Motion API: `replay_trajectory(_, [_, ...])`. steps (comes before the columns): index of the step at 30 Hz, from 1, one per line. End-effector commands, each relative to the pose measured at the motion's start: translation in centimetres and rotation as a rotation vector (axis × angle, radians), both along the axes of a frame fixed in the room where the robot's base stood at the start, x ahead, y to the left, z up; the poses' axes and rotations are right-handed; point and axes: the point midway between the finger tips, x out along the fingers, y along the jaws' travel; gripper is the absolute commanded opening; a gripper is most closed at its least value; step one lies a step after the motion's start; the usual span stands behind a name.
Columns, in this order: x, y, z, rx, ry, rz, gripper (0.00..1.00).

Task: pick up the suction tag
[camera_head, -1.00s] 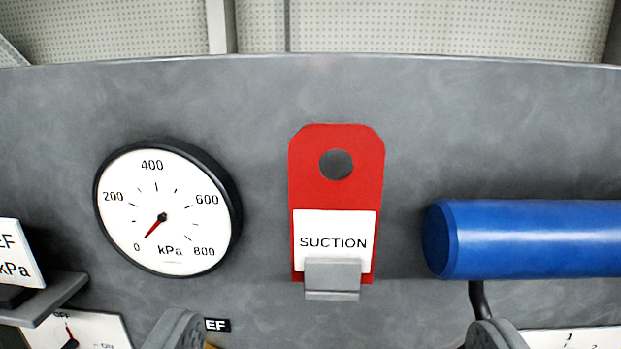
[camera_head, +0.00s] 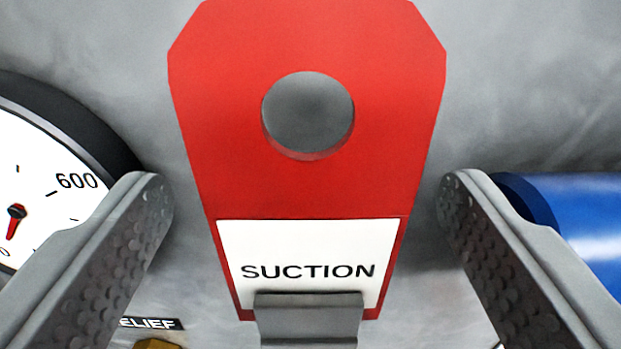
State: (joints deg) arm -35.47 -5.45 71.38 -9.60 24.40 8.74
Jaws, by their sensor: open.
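The red suction tag (camera_head: 312,185) stands upright in the middle of the view, close to me. It has a round hole near its top and a white label reading SUCTION. Its lower edge sits behind the lip of a small grey holder (camera_head: 309,318). My gripper (camera_head: 306,195) is open, with one finger left of the tag and the other right of it. A gap shows between each finger and the tag's edges. I cannot tell whether the fingertips reach as deep as the tag.
A round pressure gauge (camera_head: 60,190) is on the left, partly behind my left finger. A blue cylinder (camera_head: 590,215) is on the right, partly behind my right finger. A label ending in LIEF (camera_head: 150,323) is at lower left. The grey panel (camera_head: 520,80) lies behind.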

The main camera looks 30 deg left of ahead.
Motion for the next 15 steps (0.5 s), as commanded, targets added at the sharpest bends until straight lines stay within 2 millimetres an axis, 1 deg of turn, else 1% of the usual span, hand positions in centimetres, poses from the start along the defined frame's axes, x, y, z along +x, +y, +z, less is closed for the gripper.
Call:
replay_trajectory(1, [0.7,0.4,-0.2,-0.001,0.002,-0.001,0.80])
replay_trajectory(6, [2.5,1.4,-0.3,-0.001,0.001,0.000,0.80])
replay_trajectory(10, [3.2,1.9,-0.2,0.000,0.000,0.000,0.80])
replay_trajectory(15, [3.3,1.9,-0.2,0.000,0.000,0.000,0.80])
